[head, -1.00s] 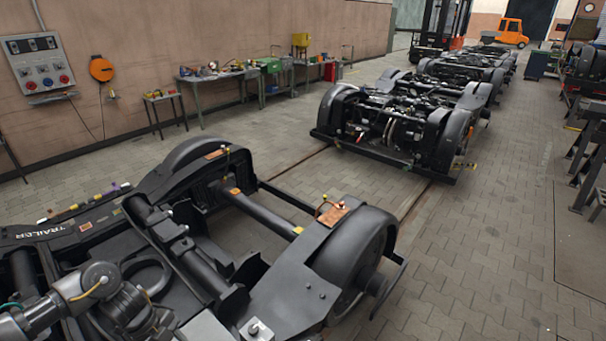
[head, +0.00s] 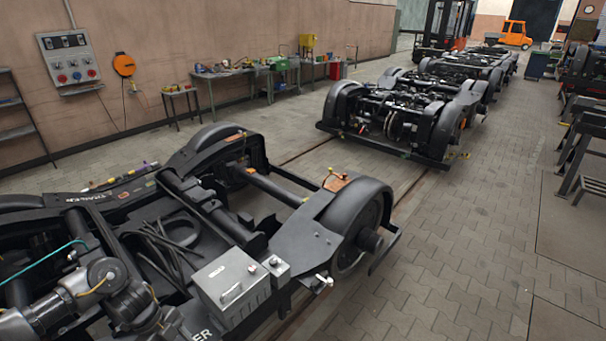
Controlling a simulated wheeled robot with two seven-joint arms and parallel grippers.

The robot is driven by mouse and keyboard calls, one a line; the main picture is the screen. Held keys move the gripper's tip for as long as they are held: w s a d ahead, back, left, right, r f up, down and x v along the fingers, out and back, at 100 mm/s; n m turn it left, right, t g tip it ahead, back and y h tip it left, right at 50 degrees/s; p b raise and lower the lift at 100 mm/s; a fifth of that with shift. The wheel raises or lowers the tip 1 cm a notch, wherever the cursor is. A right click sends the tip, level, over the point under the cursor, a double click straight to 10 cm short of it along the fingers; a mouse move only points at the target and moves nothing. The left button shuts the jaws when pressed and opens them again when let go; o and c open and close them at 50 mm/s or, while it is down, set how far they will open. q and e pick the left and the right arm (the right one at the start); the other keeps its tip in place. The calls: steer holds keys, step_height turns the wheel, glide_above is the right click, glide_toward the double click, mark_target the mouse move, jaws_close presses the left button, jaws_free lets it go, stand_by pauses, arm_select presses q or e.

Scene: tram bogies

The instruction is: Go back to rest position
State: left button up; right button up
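My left arm enters at the lower left of the head view, in front of the near bogie frame (head: 300,238). Its links bend downward and run off the bottom edge, so the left gripper is not visible. My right arm and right gripper are not in view. The near bogie is a dark frame marked with TRAILER lettering, with wheels and a crossing axle. A grey metal box (head: 232,287) with a handle sits on its near side. Black cables lie on the frame left of the box.
Another bogie (head: 400,120) stands behind on the track, with more beyond. A workbench (head: 235,75) and a control panel (head: 68,60) line the left wall. An orange vehicle (head: 514,34) is at the far back. Paved floor (head: 480,220) is open at the right.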

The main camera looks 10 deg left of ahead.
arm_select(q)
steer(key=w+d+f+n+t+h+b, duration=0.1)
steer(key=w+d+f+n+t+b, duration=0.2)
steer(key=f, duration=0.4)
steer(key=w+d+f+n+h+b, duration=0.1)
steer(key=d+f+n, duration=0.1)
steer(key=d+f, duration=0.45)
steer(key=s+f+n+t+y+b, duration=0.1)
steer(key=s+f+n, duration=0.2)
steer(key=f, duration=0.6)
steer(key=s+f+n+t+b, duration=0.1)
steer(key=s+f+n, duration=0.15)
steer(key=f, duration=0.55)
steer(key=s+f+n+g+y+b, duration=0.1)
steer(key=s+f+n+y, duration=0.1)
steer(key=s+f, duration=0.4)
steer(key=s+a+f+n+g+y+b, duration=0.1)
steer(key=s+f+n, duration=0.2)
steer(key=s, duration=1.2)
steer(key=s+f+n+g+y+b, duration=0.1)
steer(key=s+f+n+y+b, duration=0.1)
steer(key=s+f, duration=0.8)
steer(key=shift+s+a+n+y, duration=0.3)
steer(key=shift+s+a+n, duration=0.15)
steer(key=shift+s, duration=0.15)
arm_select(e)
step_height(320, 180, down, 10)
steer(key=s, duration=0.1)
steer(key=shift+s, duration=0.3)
